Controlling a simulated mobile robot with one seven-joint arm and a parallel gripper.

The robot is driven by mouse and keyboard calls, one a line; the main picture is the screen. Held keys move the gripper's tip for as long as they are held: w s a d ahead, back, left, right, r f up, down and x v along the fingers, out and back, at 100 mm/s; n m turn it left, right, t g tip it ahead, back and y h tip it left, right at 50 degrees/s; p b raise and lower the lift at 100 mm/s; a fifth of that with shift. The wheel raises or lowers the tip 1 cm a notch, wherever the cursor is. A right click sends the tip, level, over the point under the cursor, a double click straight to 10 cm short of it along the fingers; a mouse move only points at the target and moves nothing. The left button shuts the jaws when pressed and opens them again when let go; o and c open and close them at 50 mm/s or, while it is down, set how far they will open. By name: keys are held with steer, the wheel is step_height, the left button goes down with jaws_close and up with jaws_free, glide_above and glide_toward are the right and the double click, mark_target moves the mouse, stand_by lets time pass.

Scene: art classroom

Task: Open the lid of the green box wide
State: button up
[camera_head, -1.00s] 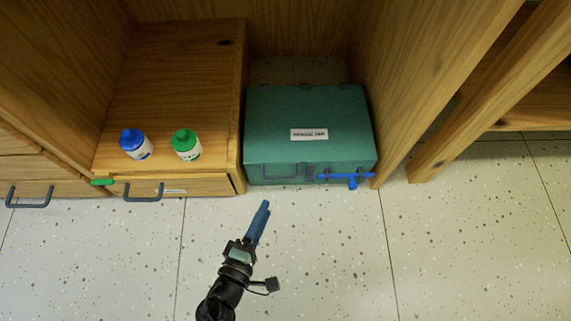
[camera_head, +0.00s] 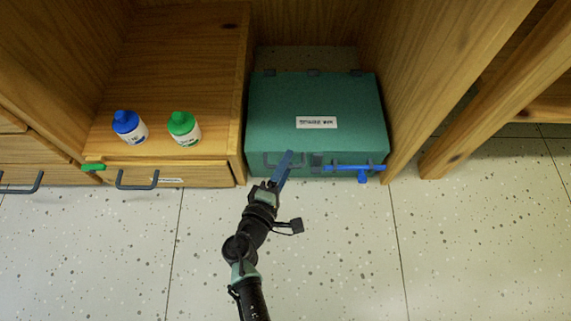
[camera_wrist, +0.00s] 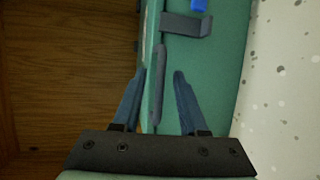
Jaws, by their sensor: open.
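The green box (camera_head: 345,100) sits on the floor in a cabinet bay, its lid shut, with a white label on top. Its front bears a grey handle (camera_head: 270,160), a grey clasp (camera_head: 317,162) and a blue bar-like piece (camera_head: 350,168). My gripper (camera_head: 289,154) is open at the box's front, by the handle. In the wrist view my gripper (camera_wrist: 160,72) has its fingers apart, with a grey bar (camera_wrist: 158,85), apparently the handle, and the green box (camera_wrist: 222,65) between and beyond them. The clasp (camera_wrist: 185,25) shows above. Contact cannot be told.
A wooden drawer unit (camera_head: 185,70) stands left of the box, with a blue-capped bottle (camera_head: 130,127) and a green-capped bottle (camera_head: 184,128) on top. A wooden panel (camera_head: 425,70) is close on the right. The speckled floor in front is clear.

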jaws_close()
stand_by(1.3)
